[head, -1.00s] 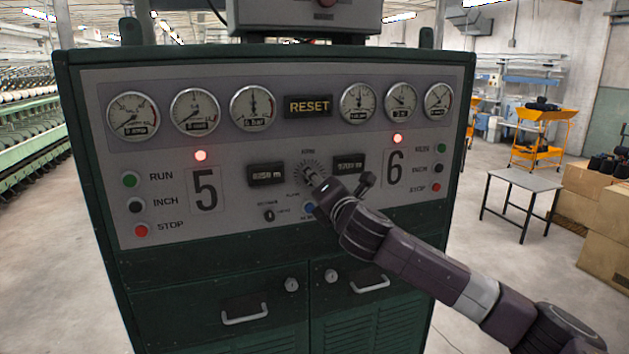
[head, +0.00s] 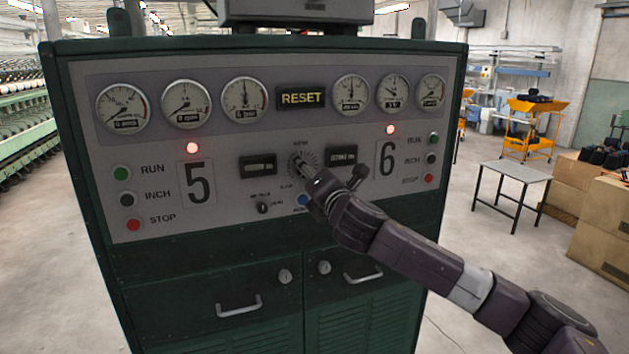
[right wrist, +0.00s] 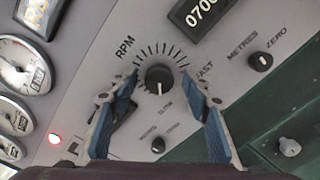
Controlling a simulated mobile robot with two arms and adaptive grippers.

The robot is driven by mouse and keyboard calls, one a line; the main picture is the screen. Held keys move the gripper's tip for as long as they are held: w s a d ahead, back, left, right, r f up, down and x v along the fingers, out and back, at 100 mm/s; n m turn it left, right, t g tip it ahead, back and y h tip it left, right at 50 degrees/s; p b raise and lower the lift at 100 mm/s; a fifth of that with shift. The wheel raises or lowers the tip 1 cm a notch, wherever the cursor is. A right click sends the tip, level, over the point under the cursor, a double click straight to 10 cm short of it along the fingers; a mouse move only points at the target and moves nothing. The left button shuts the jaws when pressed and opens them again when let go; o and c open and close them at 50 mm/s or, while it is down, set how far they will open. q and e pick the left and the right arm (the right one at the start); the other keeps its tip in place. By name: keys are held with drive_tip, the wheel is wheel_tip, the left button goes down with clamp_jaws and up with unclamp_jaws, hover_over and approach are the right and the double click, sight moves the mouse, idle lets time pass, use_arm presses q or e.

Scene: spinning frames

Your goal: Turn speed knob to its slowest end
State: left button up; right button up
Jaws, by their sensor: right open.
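The black speed knob (right wrist: 159,79) sits in a ring of tick marks labelled RPM, with FAST to its right in the right wrist view. Its white pointer line points down toward small lettering that seems to read SLOW. My right gripper (right wrist: 163,86) is open, with one blue-padded finger on each side of the knob; I see no finger closed on it. In the head view, the right gripper (head: 307,174) is in front of the dial on the control panel (head: 230,210) and partly covers it. My left gripper is not in view.
Another small black knob (right wrist: 260,61), marked METRES and ZERO, is to the right in the wrist view. A counter display (head: 258,167) and gauges surround the dial. Door handles (head: 239,306) stick out below. A low table (head: 511,174) and boxes stand at right.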

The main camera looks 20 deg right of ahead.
drive_tip(key=s, duration=1.1)
drive_tip(key=shift+s+d, duration=0.2)
drive_tip(key=shift+s, duration=0.1)
